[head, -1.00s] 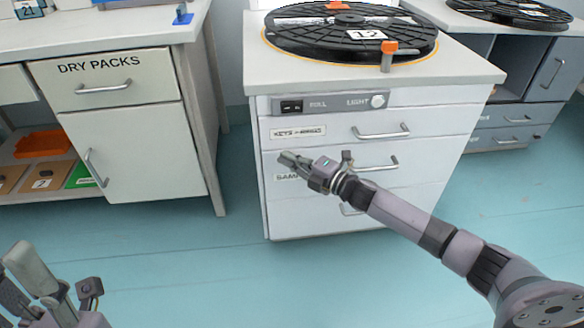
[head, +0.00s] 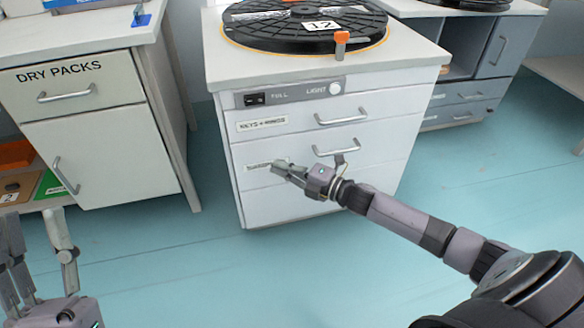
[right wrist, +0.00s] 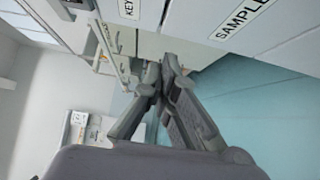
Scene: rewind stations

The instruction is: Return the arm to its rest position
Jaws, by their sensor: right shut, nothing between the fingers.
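My right arm reaches in from the lower right in the head view. Its gripper (head: 281,168) is shut and empty, in front of the drawer fronts of the white cabinet (head: 270,185). In the picture it overlaps the lower label; whether it touches the drawer cannot be told. In the right wrist view the fingertips (right wrist: 168,75) meet with nothing between them. My left gripper (head: 38,235) is at the lower left of the head view, its fingers pointing up and spread apart, with nothing seen between them.
A black reel (head: 270,33) marked 12 lies on the white cabinet, beside an orange-topped peg (head: 341,45). The DRY PACKS cabinet (head: 95,150) stands at the left and grey drawers (head: 465,90) at the back right. Blue floor (head: 200,255) between is clear.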

